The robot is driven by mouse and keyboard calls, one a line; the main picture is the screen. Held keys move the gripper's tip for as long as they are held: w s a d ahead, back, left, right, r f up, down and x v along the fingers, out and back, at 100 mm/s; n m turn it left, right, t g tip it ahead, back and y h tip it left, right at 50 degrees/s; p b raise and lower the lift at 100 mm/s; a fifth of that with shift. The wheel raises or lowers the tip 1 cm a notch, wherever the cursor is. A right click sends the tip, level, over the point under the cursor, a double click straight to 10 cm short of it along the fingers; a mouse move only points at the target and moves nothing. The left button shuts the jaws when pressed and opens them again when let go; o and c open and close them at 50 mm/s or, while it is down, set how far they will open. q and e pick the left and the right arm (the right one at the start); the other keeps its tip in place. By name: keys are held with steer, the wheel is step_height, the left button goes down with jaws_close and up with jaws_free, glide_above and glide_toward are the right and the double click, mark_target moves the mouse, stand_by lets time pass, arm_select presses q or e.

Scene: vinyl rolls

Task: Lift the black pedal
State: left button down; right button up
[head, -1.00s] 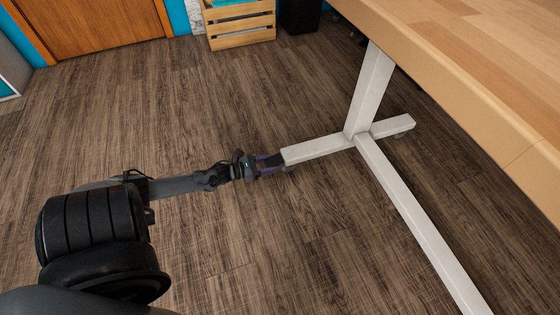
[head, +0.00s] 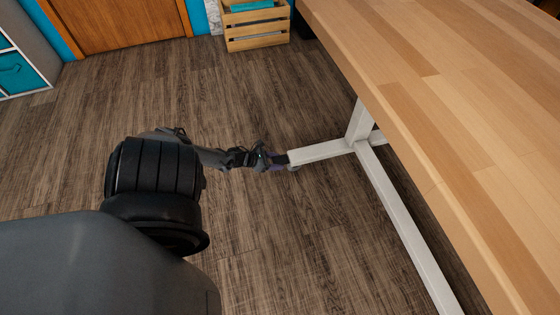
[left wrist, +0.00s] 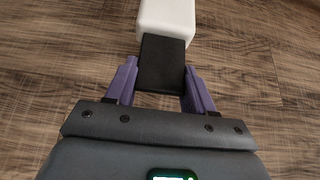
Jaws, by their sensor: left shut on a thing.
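The black pedal (left wrist: 162,64) is a flat black plate at the end of the table's white foot bar (left wrist: 167,18) in the left wrist view. My left gripper (left wrist: 161,78) has its purple fingers on both sides of the pedal and is shut on it. In the head view the left gripper (head: 280,162) is low near the floor at the left end of the white foot bar (head: 322,151), and the pedal there is small and partly hidden by the fingers. My right gripper is not in view.
The wooden tabletop (head: 450,110) overhangs the right side, above the white leg (head: 405,235). A wooden crate (head: 257,35) stands at the back by a brown door (head: 115,20). A white shelf (head: 30,50) is at far left. The floor between is clear.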

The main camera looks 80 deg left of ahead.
arm_select(q)
steer(key=shift+w+r, duration=0.1)
steer(key=c, duration=0.5)
jaws_free()
steer(key=shift+o, duration=0.5)
steer(key=shift+s+r+p, duration=0.3)
steer(key=shift+s+p, duration=0.1)
steer(key=shift+s, duration=0.15)
steer(key=p+v, duration=0.4)
steer(key=v, duration=0.5)
steer(key=shift+s+r, duration=0.15)
steer(key=shift+s, duration=0.15)
steer(key=shift+r, duration=0.1)
